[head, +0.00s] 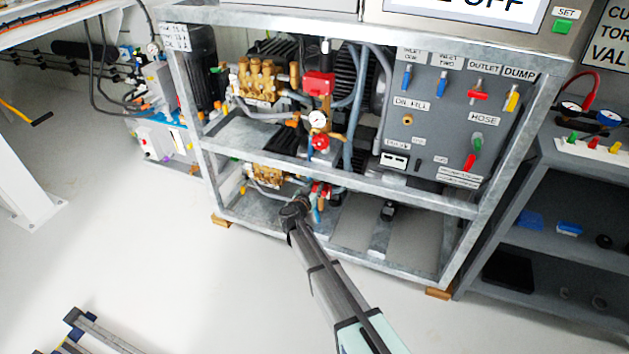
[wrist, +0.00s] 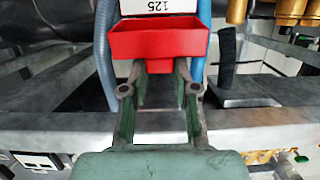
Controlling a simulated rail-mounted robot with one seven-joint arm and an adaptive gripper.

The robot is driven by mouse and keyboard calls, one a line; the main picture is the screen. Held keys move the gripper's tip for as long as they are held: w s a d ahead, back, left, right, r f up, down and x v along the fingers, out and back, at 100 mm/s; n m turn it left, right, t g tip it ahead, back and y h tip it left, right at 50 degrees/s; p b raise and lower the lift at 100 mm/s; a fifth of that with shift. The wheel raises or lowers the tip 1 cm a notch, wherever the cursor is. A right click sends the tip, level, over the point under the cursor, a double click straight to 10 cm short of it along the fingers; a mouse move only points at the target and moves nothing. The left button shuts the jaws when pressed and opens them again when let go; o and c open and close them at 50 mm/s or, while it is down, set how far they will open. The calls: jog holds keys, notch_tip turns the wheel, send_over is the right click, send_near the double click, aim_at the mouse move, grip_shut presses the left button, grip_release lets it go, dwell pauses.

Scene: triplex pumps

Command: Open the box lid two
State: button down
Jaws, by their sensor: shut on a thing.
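The fingertips are partly hidden under the red part. In the head view my gripper (head: 296,208) is low in the frame at the lower shelf, beside a small red part (head: 320,189). Which part is lid two cannot be told from any label.
The metal frame (head: 400,190) surrounds the pumps, with shelf beams close to my arm. Brass pump parts (head: 260,78), an upper red box (head: 319,83) and a grey valve panel (head: 440,120) are above.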

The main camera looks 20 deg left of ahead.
jog(key=shift+w+r+p, duration=0.2)
jog(key=shift+r+p, duration=0.15)
jog(key=shift+p, duration=0.6)
jog(key=shift+f+g+p, duration=0.3)
jog(key=shift+p, duration=0.1)
jog(key=c, duration=0.9)
grip_release()
jog(key=shift+s, duration=0.1)
jog(key=v, duration=1.2)
